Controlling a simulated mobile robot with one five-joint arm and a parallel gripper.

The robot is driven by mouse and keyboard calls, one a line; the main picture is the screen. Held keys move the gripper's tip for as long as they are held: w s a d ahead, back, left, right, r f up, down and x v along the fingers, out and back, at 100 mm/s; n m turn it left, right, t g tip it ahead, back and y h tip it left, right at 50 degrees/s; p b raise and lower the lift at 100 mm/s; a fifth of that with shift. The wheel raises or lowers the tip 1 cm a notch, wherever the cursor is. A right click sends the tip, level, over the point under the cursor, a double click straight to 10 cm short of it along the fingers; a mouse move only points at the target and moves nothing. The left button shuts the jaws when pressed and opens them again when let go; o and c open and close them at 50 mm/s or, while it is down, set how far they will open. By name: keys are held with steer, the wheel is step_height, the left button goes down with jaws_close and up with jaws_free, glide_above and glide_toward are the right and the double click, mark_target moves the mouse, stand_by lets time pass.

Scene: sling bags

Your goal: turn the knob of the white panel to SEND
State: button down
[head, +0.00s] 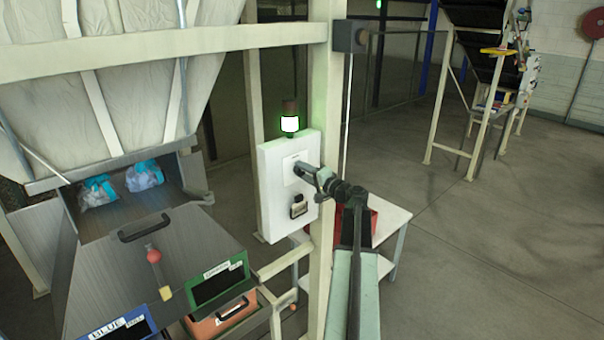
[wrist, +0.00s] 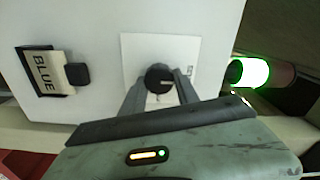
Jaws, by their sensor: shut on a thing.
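The white panel (head: 281,212) is fixed to a pale post in the head view. In the wrist view its face (wrist: 90,22) shows close up, with a lighter square plate (wrist: 133,46) behind a round black knob (wrist: 157,76). The knob has a light pointer mark. My gripper (wrist: 160,86) is shut on the knob, one finger on each side. In the head view my gripper (head: 300,170) reaches the panel's front and hides the knob. The lettering on the plate is too small to read.
A lamp (head: 289,124) glows green-white above the panel. A card holder marked BLUE (wrist: 45,72) sits on the panel. At left, two bags (head: 144,175) lie in a chute above bins (head: 218,283). The pale post (head: 322,90) stands close to my arm.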

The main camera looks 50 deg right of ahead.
steer(key=shift+r, duration=0.1)
steer(key=c, duration=0.9)
jaws_free()
steer(key=shift+w, duration=0.1)
steer(key=s, duration=0.8)
steer(key=shift+a, duration=0.35)
